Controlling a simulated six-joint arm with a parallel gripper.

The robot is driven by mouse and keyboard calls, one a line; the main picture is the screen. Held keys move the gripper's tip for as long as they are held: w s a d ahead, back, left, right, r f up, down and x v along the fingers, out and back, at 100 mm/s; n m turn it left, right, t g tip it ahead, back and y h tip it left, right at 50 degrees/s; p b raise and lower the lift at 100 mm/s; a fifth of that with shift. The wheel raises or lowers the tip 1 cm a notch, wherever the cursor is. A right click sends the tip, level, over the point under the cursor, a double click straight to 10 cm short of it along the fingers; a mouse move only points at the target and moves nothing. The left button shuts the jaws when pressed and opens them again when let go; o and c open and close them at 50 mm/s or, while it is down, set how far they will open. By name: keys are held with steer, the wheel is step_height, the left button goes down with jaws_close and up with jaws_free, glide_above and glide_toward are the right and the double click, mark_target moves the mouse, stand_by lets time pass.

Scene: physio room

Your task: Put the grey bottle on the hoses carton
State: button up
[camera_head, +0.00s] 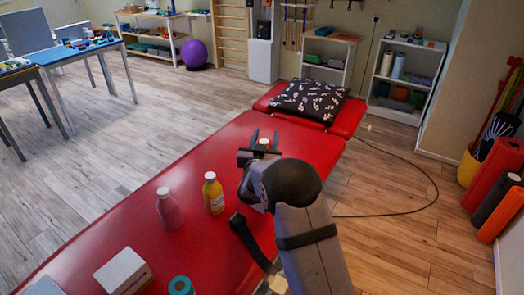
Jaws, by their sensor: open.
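My gripper (265,138) is over the far half of the red treatment table (205,160), its two dark fingers apart. A small white cap-like top (263,143) shows between the fingers; the body below it is hidden by my gripper, so I cannot tell its colour or whether it is the grey bottle. No contact by the fingers can be made out. A white carton (118,270) sits at the near left of the table, and part of a greyish box (44,287) shows at the bottom edge. I cannot read a hoses label on either.
A yellow bottle (213,194) and a pink bottle (168,209) stand upright between my gripper and the white carton. A teal roll (181,286) is at the near edge. A patterned cushion (310,100) lies at the far end. The table's left middle is clear.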

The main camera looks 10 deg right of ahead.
steer(key=b+v, duration=0.2)
steer(key=v, duration=0.9)
steer(key=shift+s+a, duration=0.15)
steer(key=shift+s, duration=0.1)
steer(key=shift+f, duration=0.1)
steer(key=s+a+f+n+g+y, duration=0.45)
steer(key=s+f+g+y, duration=0.3)
steer(key=s+f, duration=0.35)
steer(key=s+d+f+g, duration=0.2)
steer(key=s+g, duration=0.2)
steer(key=s, duration=0.8)
steer(key=s+d+f+g, duration=0.2)
steer(key=s+g, duration=0.3)
steer(key=s, duration=0.7)
steer(key=shift+s+f+h, duration=0.15)
steer(key=shift+f+h, duration=0.15)
steer(key=shift+h, duration=0.05)
steer(key=shift+d+r, duration=0.1)
